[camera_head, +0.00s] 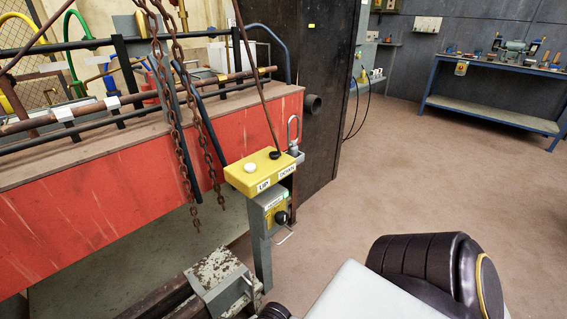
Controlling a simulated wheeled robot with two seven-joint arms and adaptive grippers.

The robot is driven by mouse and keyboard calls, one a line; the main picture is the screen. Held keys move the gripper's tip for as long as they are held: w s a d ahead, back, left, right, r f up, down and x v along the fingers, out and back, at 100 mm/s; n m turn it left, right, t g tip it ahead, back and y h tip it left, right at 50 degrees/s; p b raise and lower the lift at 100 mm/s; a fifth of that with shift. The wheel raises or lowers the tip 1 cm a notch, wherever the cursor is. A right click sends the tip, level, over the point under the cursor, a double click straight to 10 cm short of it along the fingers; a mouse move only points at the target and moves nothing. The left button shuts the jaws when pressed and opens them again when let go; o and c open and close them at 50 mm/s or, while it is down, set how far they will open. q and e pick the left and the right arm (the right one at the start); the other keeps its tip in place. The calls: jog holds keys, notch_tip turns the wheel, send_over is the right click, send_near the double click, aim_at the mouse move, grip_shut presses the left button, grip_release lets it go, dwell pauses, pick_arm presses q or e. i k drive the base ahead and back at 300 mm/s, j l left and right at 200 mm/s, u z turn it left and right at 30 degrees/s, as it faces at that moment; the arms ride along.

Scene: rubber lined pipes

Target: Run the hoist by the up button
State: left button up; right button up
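The yellow control box (258,178) is near the middle of the head view. Its front labels read UP and DOWN. A white button (249,168) is on its top above the UP label, and a black button (274,154) is above the DOWN label. Below the box is a grey post (262,255) with a smaller yellow unit and a dark round knob (281,217). Rusty chains (172,100) hang left of the box in front of the red bench; the hoist body is not in view. Neither of my grippers shows in this view.
The red bench (120,195) with rusty pipes on racks fills the left. A dark panel (318,150) stands behind the box. A worn grey metal block (217,280) is at the lower left. A blue workbench (490,75) stands at the far right. The brown floor between is clear.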

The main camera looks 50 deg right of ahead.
aim_at(250, 168)
jog(key=z, duration=1.4)
